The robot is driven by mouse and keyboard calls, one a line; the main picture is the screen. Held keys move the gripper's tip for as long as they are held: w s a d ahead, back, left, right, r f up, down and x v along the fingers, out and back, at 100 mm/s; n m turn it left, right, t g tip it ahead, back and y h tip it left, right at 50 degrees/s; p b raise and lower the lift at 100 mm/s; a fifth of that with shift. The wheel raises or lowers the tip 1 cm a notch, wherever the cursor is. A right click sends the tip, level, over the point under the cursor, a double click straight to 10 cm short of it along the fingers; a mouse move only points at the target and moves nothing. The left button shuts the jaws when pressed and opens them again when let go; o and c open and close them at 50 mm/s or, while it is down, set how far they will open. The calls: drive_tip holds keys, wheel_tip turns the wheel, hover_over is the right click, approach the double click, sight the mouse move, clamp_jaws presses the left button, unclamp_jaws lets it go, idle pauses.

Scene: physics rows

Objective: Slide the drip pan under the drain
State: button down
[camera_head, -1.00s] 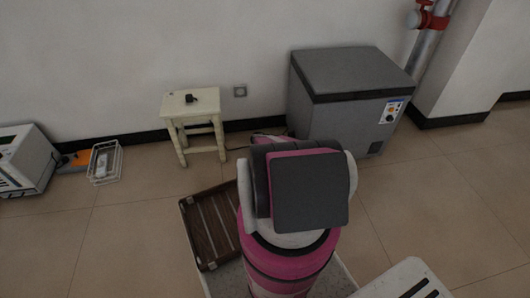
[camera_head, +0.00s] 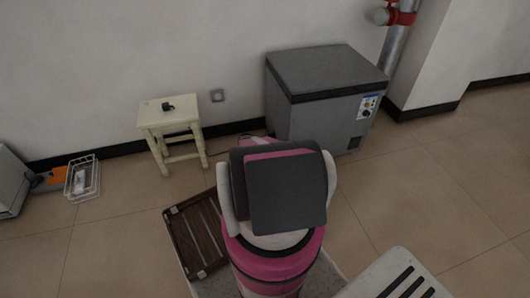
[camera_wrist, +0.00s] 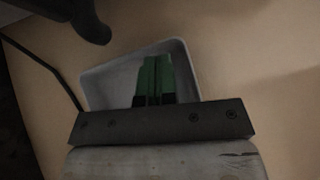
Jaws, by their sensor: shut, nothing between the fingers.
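The drip pan (camera_wrist: 108,88) is a shallow pale grey tray on the tan floor in the wrist view. My gripper (camera_wrist: 157,60) has green fingers pressed together, with nothing between them. The fingers overlap the pan's middle in the picture; I cannot tell whether they touch it. A dark rounded piece (camera_wrist: 92,27) reaches in at the top left, close to the pan's far left corner; I cannot tell if it is the drain. The grey chest freezer (camera_head: 318,108) stands against the wall in the head view. My arm hides the gripper and the pan there.
A cream stool (camera_head: 168,115) with a small dark object on it stands left of the freezer. A white wire basket (camera_head: 83,180) is on the floor at the left. A dark cable (camera_wrist: 45,66) runs left of the pan. Open floor (camera_head: 440,170) lies to the right.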

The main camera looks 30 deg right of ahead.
drive_tip(key=a+r+n+t, duration=0.15)
drive_tip(key=a+r, duration=0.25)
drive_tip(key=a, duration=0.5)
drive_tip(key=w+a+r+n+t, duration=0.1)
drive_tip(key=a+r+n, duration=0.15)
drive_tip(key=a, duration=0.55)
drive_tip(key=a+r+n+t, duration=0.1)
drive_tip(key=a+r, duration=0.4)
drive_tip(key=a, duration=0.4)
drive_tip(key=x, duration=0.4)
drive_tip(key=d+r+x, duration=0.1)
drive_tip(key=x, duration=0.7)
drive_tip(key=shift+w+d+r, duration=0.15)
drive_tip(key=shift+w+d, duration=0.1)
drive_tip(key=shift+d, duration=0.7)
drive_tip(key=d, duration=0.4)
drive_tip(key=shift+w+d, duration=0.25)
drive_tip(key=shift+d, duration=0.05)
drive_tip(key=shift+a, duration=0.1)
